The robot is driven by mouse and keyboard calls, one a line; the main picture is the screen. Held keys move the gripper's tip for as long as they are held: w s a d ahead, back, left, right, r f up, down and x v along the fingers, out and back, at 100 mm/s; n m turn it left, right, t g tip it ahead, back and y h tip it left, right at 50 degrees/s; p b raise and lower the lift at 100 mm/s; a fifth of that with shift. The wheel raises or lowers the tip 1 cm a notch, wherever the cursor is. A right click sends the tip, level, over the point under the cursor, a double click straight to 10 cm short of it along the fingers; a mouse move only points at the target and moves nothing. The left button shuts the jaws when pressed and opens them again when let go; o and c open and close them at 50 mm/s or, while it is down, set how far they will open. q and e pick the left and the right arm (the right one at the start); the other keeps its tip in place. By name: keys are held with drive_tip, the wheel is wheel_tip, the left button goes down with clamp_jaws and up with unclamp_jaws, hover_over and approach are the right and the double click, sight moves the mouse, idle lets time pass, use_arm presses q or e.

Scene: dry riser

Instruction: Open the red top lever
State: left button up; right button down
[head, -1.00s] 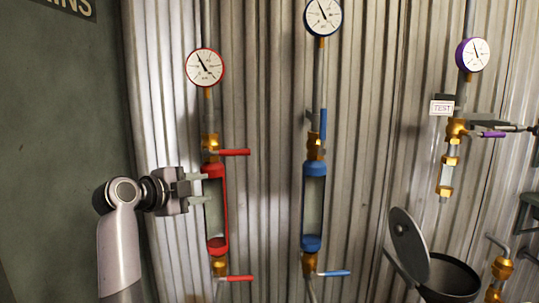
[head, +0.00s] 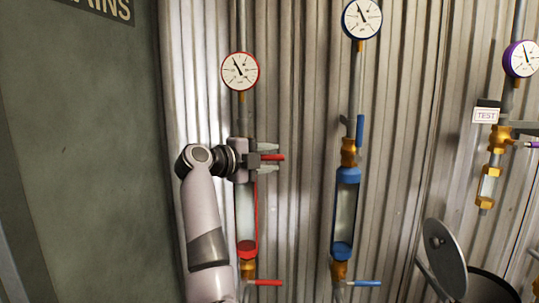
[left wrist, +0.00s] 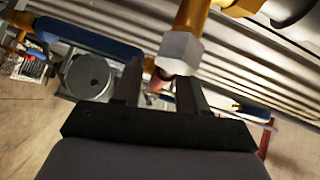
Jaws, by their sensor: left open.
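The red top lever (head: 273,157) sticks out to the right, sideways, from the top of the red sight-glass line, below the red-rimmed gauge (head: 240,71). My left gripper (head: 268,158) is open, with one finger above the lever and one below it. I cannot tell whether either finger touches it. The gripper hides the lever's valve body. In the left wrist view a small red piece, likely the lever (left wrist: 156,82), shows between the two open fingers, partly behind a pale hex fitting (left wrist: 180,50). My right gripper is not in view.
A red bottom lever (head: 265,283) points right below the red sight glass (head: 247,248). To the right stand a blue sight glass (head: 345,215), an upright blue top lever (head: 360,130) and a blue bottom lever (head: 367,283).

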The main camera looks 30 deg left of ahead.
use_arm(q)
drive_tip(key=shift+w, duration=0.25)
clamp_jaws()
drive_tip(key=shift+f, duration=0.1)
